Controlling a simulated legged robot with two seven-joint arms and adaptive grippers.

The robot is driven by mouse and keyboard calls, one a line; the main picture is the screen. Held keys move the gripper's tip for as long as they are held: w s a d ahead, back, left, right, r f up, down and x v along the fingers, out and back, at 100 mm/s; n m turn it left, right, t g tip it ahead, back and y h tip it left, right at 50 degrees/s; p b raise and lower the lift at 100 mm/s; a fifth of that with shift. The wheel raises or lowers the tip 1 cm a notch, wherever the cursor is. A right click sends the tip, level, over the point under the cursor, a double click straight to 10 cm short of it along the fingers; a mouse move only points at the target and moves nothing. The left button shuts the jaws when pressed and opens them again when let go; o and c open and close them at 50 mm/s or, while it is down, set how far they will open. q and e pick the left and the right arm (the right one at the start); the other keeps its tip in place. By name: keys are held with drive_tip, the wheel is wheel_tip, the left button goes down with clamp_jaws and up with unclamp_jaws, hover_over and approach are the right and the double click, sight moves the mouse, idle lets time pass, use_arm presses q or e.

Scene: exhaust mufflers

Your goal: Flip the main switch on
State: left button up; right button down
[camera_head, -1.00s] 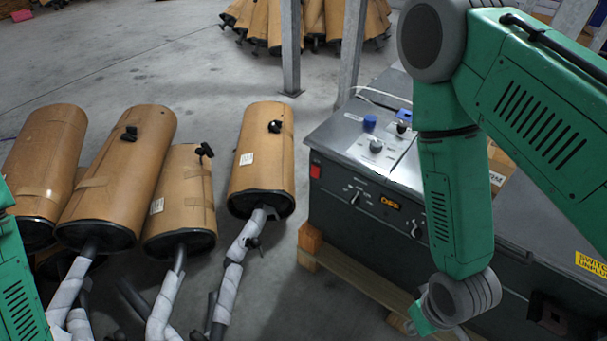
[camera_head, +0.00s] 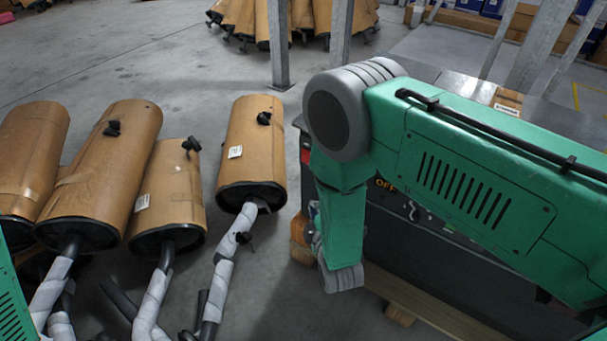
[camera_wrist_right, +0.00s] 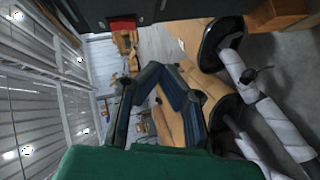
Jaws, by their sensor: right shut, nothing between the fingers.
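The grey control cabinet (camera_head: 470,245) stands right of centre in the head view, mostly behind my right arm. A red switch-like part (camera_head: 305,150) sits at its left front corner, partly covered by my arm. It also shows as a red block (camera_wrist_right: 122,24) on the dark panel in the right wrist view. An orange "OFF" label (camera_head: 385,184) is on the front; I cannot tell whether it marks the main switch. My right gripper (camera_wrist_right: 158,70) is shut and empty, below the red block in the wrist picture. In the head view my forearm mostly hides it. My left gripper is out of view.
Several brown mufflers (camera_head: 252,150) with wrapped pipes stand left of the cabinet. A wooden pallet (camera_head: 400,312) is under the cabinet. A metal post (camera_head: 280,45) and more mufflers (camera_head: 255,20) are behind. Grey floor between is clear.

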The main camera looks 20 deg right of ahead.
drive_tip(key=w+a+r+n+t, duration=0.1)
drive_tip(key=w+a+r+t, duration=0.1)
drive_tip(key=shift+w+a+n, duration=0.2)
drive_tip(key=shift+a+n, duration=0.15)
drive_tip(key=shift+n, duration=0.05)
drive_tip(key=b, duration=0.4)
approach(301, 160)
drive_tip(key=w+a, duration=0.2)
drive_tip(key=w, duration=0.2)
drive_tip(key=w+d, duration=0.1)
drive_tip(key=w+d+b, duration=0.1)
drive_tip(key=shift+w+d+f, duration=0.35)
drive_tip(key=shift+w+f, duration=0.05)
